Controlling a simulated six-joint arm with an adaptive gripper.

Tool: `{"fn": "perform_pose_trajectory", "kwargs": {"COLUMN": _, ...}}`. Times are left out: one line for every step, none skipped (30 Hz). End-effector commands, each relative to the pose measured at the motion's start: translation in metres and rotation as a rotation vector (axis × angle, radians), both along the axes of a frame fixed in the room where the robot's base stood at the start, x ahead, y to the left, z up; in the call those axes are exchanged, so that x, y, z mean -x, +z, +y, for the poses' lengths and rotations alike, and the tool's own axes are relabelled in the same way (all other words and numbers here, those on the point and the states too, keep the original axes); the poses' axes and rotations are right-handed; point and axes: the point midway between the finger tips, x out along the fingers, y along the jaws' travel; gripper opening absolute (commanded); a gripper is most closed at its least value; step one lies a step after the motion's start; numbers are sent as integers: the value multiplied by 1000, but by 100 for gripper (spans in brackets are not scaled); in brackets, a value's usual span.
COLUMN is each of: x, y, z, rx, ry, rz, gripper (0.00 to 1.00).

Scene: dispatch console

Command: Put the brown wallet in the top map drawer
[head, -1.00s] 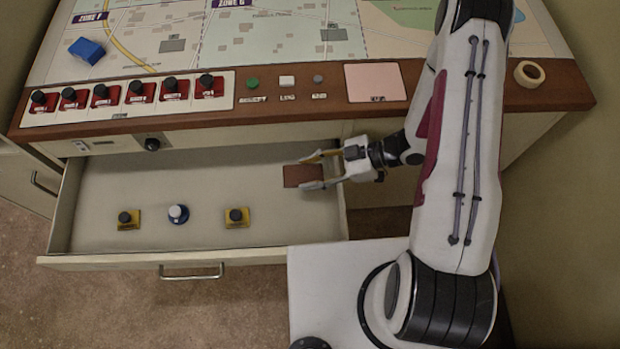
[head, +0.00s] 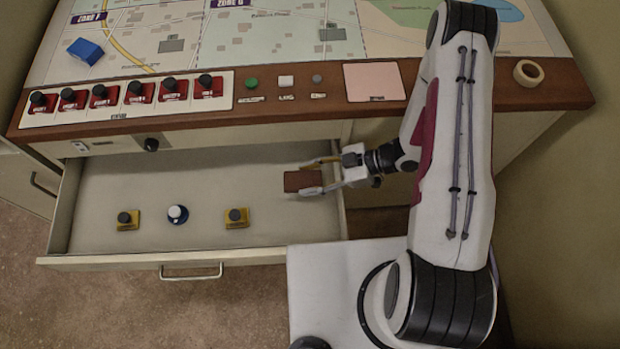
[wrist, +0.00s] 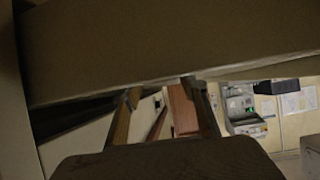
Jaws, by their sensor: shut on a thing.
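The brown wallet (head: 302,181) is a small flat reddish-brown rectangle over the right part of the open top drawer (head: 195,258) in the head view. My gripper (head: 307,178) reaches in from the right and is shut on the wallet, with one finger along its far edge and one along its near edge. I cannot tell how far the wallet is above the drawer floor.
Inside the drawer are two yellow-based black knobs (head: 128,219) (head: 236,217) and a blue-and-white knob (head: 178,214). The drawer's middle floor is bare. The console edge (head: 300,108) with red switches overhangs its back. A blue block (head: 86,51) and tape roll (head: 528,72) lie on the console.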

Motion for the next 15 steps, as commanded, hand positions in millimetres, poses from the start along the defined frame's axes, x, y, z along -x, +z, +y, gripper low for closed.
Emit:
{"fn": "perform_pose_trajectory", "kwargs": {"x": 0, "y": -5, "z": 0, "rx": -1, "ry": 0, "rz": 2, "gripper": 16}}
{"fn": "perform_pose_trajectory", "kwargs": {"x": 1, "y": -7, "z": 0, "rx": -1, "ry": 0, "rz": 2, "gripper": 16}}
{"fn": "perform_pose_trajectory", "kwargs": {"x": 1, "y": -10, "z": 0, "rx": -1, "ry": 0, "rz": 1, "gripper": 16}}
{"fn": "perform_pose_trajectory", "kwargs": {"x": 0, "y": -12, "z": 0, "rx": 0, "ry": 0, "rz": 1, "gripper": 16}}
{"fn": "perform_pose_trajectory", "kwargs": {"x": 0, "y": -13, "z": 0, "rx": 0, "ry": 0, "rz": 1, "gripper": 16}}
{"fn": "perform_pose_trajectory", "kwargs": {"x": 0, "y": -15, "z": 0, "rx": 0, "ry": 0, "rz": 1, "gripper": 16}}
{"fn": "perform_pose_trajectory", "kwargs": {"x": 0, "y": -15, "z": 0, "rx": 0, "ry": 0, "rz": 1, "gripper": 16}}
{"fn": "perform_pose_trajectory", "kwargs": {"x": 0, "y": -16, "z": 0, "rx": 0, "ry": 0, "rz": 0, "gripper": 16}}
{"fn": "perform_pose_trajectory", "kwargs": {"x": 0, "y": -16, "z": 0, "rx": 0, "ry": 0, "rz": 0, "gripper": 16}}
{"fn": "perform_pose_trajectory", "kwargs": {"x": 0, "y": -16, "z": 0, "rx": 0, "ry": 0, "rz": 0, "gripper": 16}}
{"fn": "perform_pose_trajectory", "kwargs": {"x": 0, "y": -16, "z": 0, "rx": 0, "ry": 0, "rz": 0, "gripper": 16}}
{"fn": "perform_pose_trajectory", "kwargs": {"x": 0, "y": -16, "z": 0, "rx": 0, "ry": 0, "rz": 0, "gripper": 16}}
{"fn": "perform_pose_trajectory", "kwargs": {"x": 0, "y": -16, "z": 0, "rx": 0, "ry": 0, "rz": 0, "gripper": 16}}
{"fn": "perform_pose_trajectory", "kwargs": {"x": 0, "y": -16, "z": 0, "rx": 0, "ry": 0, "rz": 0, "gripper": 16}}
{"fn": "perform_pose_trajectory", "kwargs": {"x": 0, "y": -16, "z": 0, "rx": 0, "ry": 0, "rz": 0, "gripper": 16}}
